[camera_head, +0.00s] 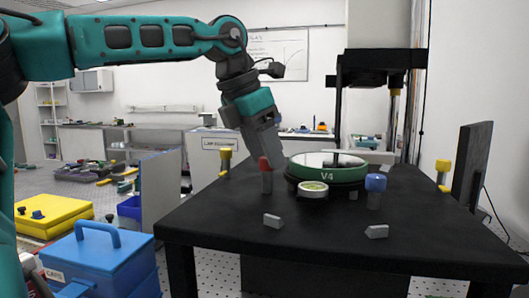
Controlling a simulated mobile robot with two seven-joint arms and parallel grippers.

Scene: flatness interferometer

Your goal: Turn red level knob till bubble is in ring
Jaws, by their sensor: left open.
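The red level knob (265,163) stands upright on a grey post on the black table, left of the round green stage marked V4 (338,177). My left gripper (272,158) comes down from above, open, with its fingers right at the red knob. Whether they touch it or stand around it I cannot tell. The round bubble level (313,188) with a yellow-green face sits at the front of the stage. Its bubble and ring are too small to read. A blue knob (375,182) stands right of the level. My right gripper is not in view.
Two small grey blocks (272,221) (377,231) lie on the front of the black table (330,248). Yellow-topped posts (226,154) (443,166) stand at both sides. A dark upright panel (471,170) stands at the right edge. Blue and yellow cases are at left.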

